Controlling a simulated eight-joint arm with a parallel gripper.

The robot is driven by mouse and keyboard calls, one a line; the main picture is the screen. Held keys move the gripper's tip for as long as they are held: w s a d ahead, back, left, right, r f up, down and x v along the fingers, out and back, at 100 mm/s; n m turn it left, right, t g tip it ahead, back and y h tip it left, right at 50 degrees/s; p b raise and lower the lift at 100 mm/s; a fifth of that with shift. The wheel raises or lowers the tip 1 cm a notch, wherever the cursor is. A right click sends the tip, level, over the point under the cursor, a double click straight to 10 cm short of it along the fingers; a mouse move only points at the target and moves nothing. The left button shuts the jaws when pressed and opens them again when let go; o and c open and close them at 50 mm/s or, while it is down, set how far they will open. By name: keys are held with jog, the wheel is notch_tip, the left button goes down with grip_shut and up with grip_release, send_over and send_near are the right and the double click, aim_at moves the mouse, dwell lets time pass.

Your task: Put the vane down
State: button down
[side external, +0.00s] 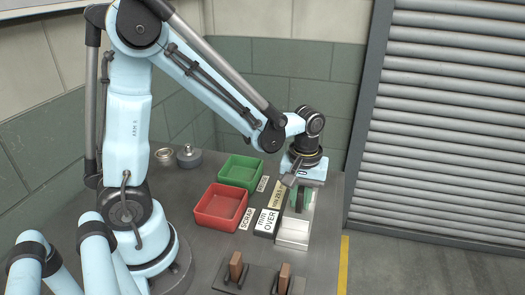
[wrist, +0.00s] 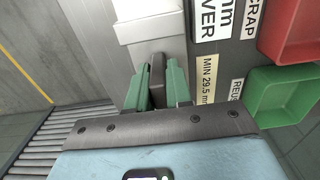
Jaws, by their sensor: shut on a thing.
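My gripper (wrist: 157,85) has green fingers and is shut on a dark vane (wrist: 157,72), which stands between them in the wrist view. In the side view my gripper (side external: 300,199) is low over the far end of the pale metal gauge block (side external: 292,234); the vane there is hidden or too small to make out. The block's raised part (wrist: 150,24) lies just ahead of the vane in the wrist view. I cannot tell whether the vane touches the block. The red SCRAP tray (side external: 203,223) and green REUSE tray (side external: 226,180) look empty.
Two brown pieces (side external: 235,266) stand in a dark holder at the table's front. Labels reading MIN 29.5 mm (wrist: 207,79) and mm OVER (side external: 267,221) lie between block and trays. A grey metal part (side external: 188,157) and a ring (side external: 165,155) sit at the back left.

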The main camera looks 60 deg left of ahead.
jog(key=shift+f, duration=0.1)
jog(key=c, duration=0.9)
grip_release()
jog(key=shift+c, duration=0.2)
notch_tip(320, 180, up, 12)
jog(key=shift+c, duration=0.5)
grip_shut()
